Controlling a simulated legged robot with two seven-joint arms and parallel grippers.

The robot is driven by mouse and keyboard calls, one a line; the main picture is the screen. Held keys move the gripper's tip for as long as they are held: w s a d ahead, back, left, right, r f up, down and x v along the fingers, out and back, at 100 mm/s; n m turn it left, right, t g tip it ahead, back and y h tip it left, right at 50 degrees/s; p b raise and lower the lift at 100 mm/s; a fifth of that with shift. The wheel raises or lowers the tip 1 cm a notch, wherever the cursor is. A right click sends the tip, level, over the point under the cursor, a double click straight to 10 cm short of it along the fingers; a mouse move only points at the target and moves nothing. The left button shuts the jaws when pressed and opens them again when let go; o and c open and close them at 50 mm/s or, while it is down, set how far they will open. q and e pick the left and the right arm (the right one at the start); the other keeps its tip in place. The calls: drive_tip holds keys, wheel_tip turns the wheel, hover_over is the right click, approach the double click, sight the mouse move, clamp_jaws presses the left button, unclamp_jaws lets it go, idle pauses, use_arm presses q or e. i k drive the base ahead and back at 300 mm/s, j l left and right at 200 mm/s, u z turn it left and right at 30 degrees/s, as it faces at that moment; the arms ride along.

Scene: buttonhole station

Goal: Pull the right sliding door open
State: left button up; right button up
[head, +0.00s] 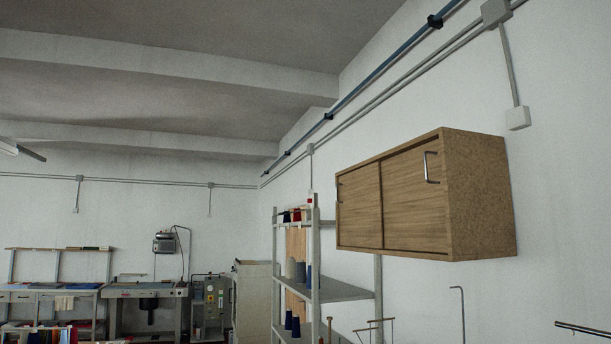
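A wooden wall cabinet (480,200) hangs on the white wall at the right. Its front has two sliding doors side by side. The right sliding door (415,205) carries a metal bar handle (431,168) near its right edge. The left sliding door (358,208) has a small handle (338,188) near its left edge. Both doors look shut, with no gap showing into the cabinet. Neither of my grippers is in view, and nothing touches the handles.
A metal shelf rack (345,291) with thread cones stands left of and below the cabinet. A thin hooked metal rod (461,310) rises below the cabinet. Machines and a workbench (50,287) stand at the far left. The space before the cabinet looks clear.

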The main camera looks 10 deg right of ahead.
sight(414, 210)
drive_tip(key=i+j+u, duration=0.1)
drive_tip(key=i, duration=0.4)
drive_tip(key=i+j, duration=0.25)
drive_tip(key=i, duration=0.3)
drive_tip(key=i+j+u, duration=0.15)
drive_tip(key=i, duration=0.35)
